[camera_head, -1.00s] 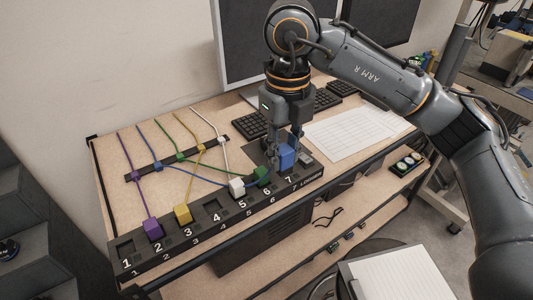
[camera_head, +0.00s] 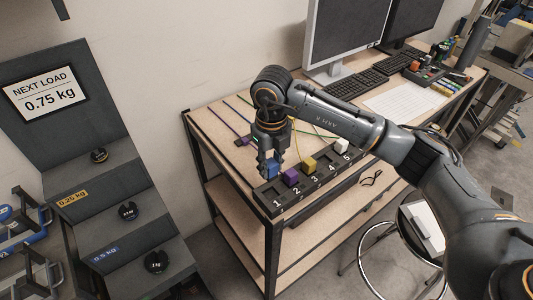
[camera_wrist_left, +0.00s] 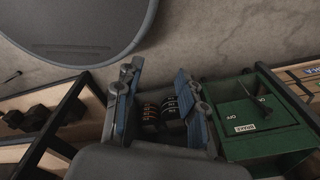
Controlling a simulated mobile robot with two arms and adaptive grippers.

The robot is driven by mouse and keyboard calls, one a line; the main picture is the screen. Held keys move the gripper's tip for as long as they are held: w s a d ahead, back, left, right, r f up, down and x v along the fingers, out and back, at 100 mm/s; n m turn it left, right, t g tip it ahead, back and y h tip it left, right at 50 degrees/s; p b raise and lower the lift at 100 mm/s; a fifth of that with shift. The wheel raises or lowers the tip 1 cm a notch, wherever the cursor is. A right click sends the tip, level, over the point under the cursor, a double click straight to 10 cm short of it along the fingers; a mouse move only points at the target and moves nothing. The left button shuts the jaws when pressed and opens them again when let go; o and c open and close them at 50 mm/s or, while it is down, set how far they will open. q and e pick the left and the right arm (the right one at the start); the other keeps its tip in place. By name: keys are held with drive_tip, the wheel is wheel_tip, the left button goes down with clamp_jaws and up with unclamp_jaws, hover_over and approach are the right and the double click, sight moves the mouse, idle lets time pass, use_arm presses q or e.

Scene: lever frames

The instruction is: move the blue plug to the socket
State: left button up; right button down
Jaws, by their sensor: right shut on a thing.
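In the head view the blue plug (camera_head: 272,168) is between the fingers of my right gripper (camera_head: 270,163), which is shut on it. It is just above and behind the number 1 end of the dark socket strip (camera_head: 317,187); I cannot tell whether it touches the strip. The purple plug (camera_head: 290,177) sits at number 2, the yellow plug (camera_head: 309,164) at 3 and the white plug (camera_head: 343,145) at 5. Position 4 looks empty. My right arm hides part of the strip and cords. In the left wrist view my left gripper (camera_wrist_left: 158,85) is open and empty, away from the plugs.
The strip runs along the front edge of the wooden bench (camera_head: 207,122). Keyboards (camera_head: 355,86), monitors and papers are farther back. A grey stepped stand (camera_head: 115,185) with weights is at left, a stool (camera_head: 385,250) in front. A green box (camera_wrist_left: 262,120) shows in the left wrist view.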

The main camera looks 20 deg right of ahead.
drive_tip(key=shift+a+f, duration=0.15)
drive_tip(key=shift+f, duration=0.05)
drive_tip(key=f, duration=0.1)
drive_tip(key=d+f+b, duration=0.1)
drive_tip(key=shift+f, duration=0.35)
drive_tip(key=f+b, duration=0.3)
drive_tip(key=f, duration=0.1)
drive_tip(key=shift+a, duration=0.25)
drive_tip(key=shift+d+f, duration=0.1)
drive_tip(key=shift+f, duration=0.05)
use_arm(q)
drive_tip(key=f, duration=0.2)
drive_tip(key=d+f, duration=0.1)
drive_tip(key=f, duration=0.1)
drive_tip(key=shift+w+d, duration=0.15)
drive_tip(key=shift+d, duration=0.3)
use_arm(e)
drive_tip(key=shift+b, duration=0.4)
use_arm(q)
drive_tip(key=shift+d+f, duration=0.1)
drive_tip(key=shift+f, duration=0.1)
drive_tip(key=shift+f, duration=0.2)
